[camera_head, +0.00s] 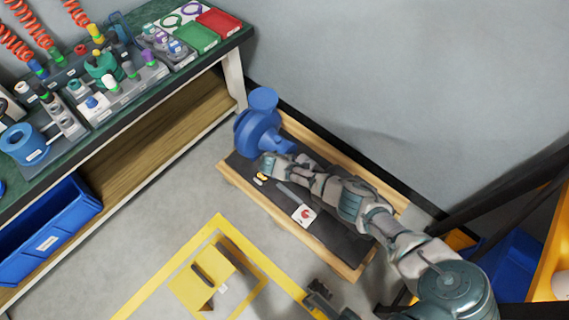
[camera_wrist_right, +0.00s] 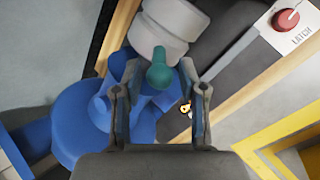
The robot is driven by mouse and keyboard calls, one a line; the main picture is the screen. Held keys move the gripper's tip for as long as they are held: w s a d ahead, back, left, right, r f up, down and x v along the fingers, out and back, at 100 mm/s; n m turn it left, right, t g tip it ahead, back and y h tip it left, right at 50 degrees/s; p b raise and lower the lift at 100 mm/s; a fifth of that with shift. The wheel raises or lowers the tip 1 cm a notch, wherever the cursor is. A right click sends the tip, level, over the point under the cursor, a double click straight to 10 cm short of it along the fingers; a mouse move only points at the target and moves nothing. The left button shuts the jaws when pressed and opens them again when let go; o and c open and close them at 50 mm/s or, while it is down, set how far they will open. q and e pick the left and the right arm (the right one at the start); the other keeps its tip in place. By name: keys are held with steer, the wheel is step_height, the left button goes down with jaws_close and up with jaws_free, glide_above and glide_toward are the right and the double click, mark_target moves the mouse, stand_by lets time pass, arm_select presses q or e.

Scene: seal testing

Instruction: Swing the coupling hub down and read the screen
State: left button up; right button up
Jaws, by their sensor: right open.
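The blue coupling hub (camera_head: 258,132) stands at the far end of a low wood-framed bench (camera_head: 335,252), with a round blue part above it. In the right wrist view, the hub (camera_wrist_right: 88,125) fills the left, below a whitish cylinder (camera_wrist_right: 165,25). My right arm reaches over the bench, its gripper (camera_head: 270,164) close to the hub and poorly visible. In the right wrist view, my right gripper (camera_wrist_right: 161,88) is open, with a teal knob (camera_wrist_right: 159,73) between its fingers; contact is unclear. A dark part at the bottom edge looks like my left gripper (camera_head: 319,294); its jaws are unclear. No screen is discernible.
A white panel marked LATCH with a red knob (camera_wrist_right: 287,20) sits on the bench, also in the head view (camera_head: 305,214). A small yellow item (camera_head: 262,176) lies near the hub. A cluttered green-topped workbench (camera_head: 130,98) stands left. Yellow lines mark the floor (camera_head: 165,273).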

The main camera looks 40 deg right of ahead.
steer(key=v, duration=1)
steer(key=shift+a, duration=0.25)
steer(key=shift+w, duration=0.15)
